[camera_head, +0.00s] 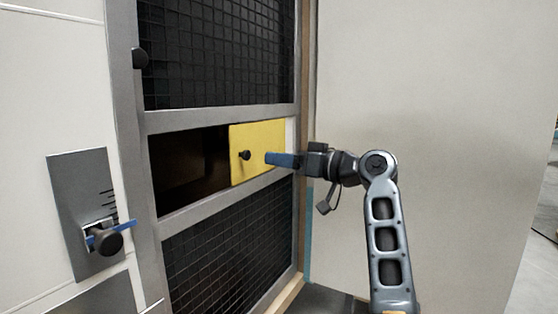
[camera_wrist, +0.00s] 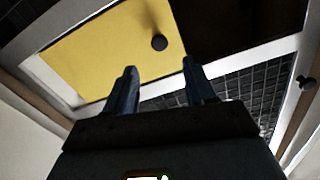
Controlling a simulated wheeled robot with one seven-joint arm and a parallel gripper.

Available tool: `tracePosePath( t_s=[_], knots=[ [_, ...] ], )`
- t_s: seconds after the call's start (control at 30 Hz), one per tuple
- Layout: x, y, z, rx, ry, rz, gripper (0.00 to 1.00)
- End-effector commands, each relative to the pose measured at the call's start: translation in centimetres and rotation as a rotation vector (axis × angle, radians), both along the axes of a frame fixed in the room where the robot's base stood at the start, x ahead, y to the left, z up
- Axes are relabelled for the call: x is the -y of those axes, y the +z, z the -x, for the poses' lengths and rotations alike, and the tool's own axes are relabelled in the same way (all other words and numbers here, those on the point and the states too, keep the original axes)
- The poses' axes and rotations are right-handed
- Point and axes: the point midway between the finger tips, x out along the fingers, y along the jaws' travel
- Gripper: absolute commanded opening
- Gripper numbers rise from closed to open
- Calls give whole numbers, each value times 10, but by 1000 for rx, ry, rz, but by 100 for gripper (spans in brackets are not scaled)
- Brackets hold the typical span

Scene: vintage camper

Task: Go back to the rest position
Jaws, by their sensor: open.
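My gripper (camera_head: 282,159) is at the end of my arm, in front of the right part of a yellow sliding panel (camera_head: 265,135) in the head view. In the wrist view, the two blue fingers of my gripper (camera_wrist: 162,88) stand apart with nothing between them. The yellow panel (camera_wrist: 95,55) and its black knob (camera_wrist: 159,42) are ahead of the fingertips there. The knob (camera_head: 245,155) is left of my gripper in the head view and looks free of it. Whether a fingertip touches the panel, I cannot tell.
A dark opening (camera_head: 190,168) lies left of the yellow panel, in a grey-framed door with black mesh (camera_head: 215,50). A grey latch plate with a black knob (camera_head: 107,241) is on the white wall at left. A plain pale wall (camera_head: 440,90) stands behind my arm.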

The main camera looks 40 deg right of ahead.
Motion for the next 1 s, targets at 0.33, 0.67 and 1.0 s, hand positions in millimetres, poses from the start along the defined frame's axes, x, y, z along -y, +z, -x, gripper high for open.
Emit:
tracePosePath(
  t_s=[0.33,0.67,1.0],
  knots=[
    [0,0,0,0,0,0,55],
    [-19,-76,10,-80,-84,-39,55],
    [-68,-210,76,-210,-257,-50,55]
  ],
)
